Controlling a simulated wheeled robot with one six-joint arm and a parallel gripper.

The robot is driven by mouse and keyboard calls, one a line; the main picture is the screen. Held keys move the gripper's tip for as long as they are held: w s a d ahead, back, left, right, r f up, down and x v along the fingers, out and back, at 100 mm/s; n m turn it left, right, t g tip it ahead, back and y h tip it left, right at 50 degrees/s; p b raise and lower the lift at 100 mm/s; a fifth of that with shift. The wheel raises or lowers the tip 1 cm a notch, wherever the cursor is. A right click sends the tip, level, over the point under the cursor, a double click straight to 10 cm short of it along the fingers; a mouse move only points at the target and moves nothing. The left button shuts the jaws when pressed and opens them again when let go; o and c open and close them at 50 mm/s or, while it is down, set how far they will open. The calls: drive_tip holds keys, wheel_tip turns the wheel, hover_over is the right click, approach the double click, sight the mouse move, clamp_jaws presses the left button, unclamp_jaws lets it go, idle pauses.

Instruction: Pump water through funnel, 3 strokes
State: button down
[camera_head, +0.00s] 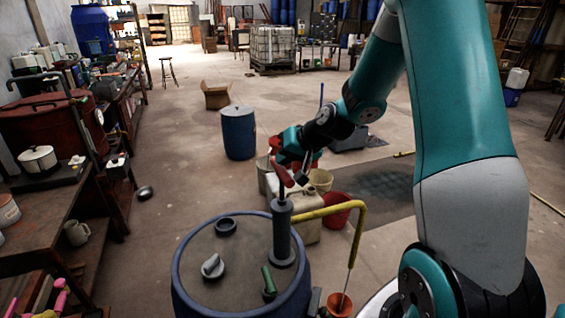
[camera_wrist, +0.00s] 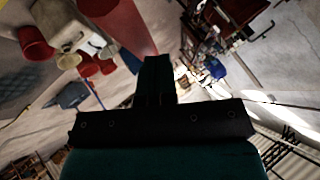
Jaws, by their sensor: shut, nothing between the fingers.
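A blue drum (camera_head: 200,297) stands in front in the head view. A grey hand pump (camera_head: 282,235) rises from its lid, with a red handle (camera_head: 281,175) at the top. A yellow pipe (camera_head: 340,205) bends from the pump down to an orange funnel (camera_head: 340,304) at the lower edge; what is under the funnel is cut off. My gripper (camera_head: 300,172) is beside the red handle, shut and empty. In the wrist view my gripper (camera_wrist: 158,65) shows dark fingers together, with a large red shape (camera_wrist: 118,22) close by, likely the handle. I cannot tell whether they touch.
A white canister (camera_head: 307,230) and a red bucket (camera_head: 336,212) stand behind the drum. A smaller blue barrel (camera_head: 239,135) and an open cardboard box (camera_head: 216,97) are further back. A cluttered shelf (camera_head: 60,215) lines the left. The floor between is mostly clear.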

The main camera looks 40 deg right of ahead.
sight(284, 177)
drive_tip(key=shift+s+f+b, duration=0.1)
drive_tip(key=shift+f+b, duration=2.55)
drive_tip(key=shift+f, duration=0.5)
idle(1.9)
drive_tip(key=shift+r, duration=0.1)
drive_tip(key=shift+r+p, duration=2.65)
drive_tip(key=shift+r, duration=0.9)
drive_tip(key=shift+r+p, duration=2.1)
drive_tip(key=shift+r, duration=0.85)
